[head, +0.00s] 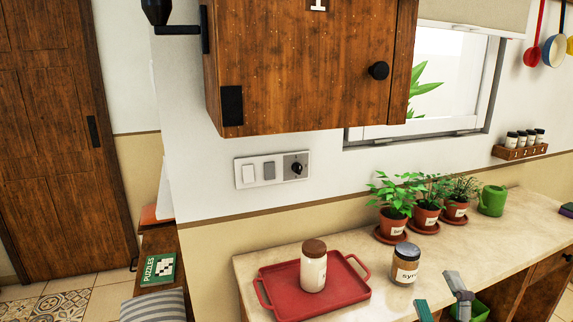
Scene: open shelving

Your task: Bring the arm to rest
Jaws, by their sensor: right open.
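My right gripper (440,298) shows at the bottom edge, right of centre. Its fingertips are apart with nothing visible between them. The rest of the right arm is cut off by the frame. My left gripper is not in view.
A red tray (275,302) holds a white jar with a brown lid (313,268). Several potted herbs (427,212) and a green mug (491,201) stand behind. A wooden cabinet (305,65) hangs above. A green container (480,311) shows below the counter.

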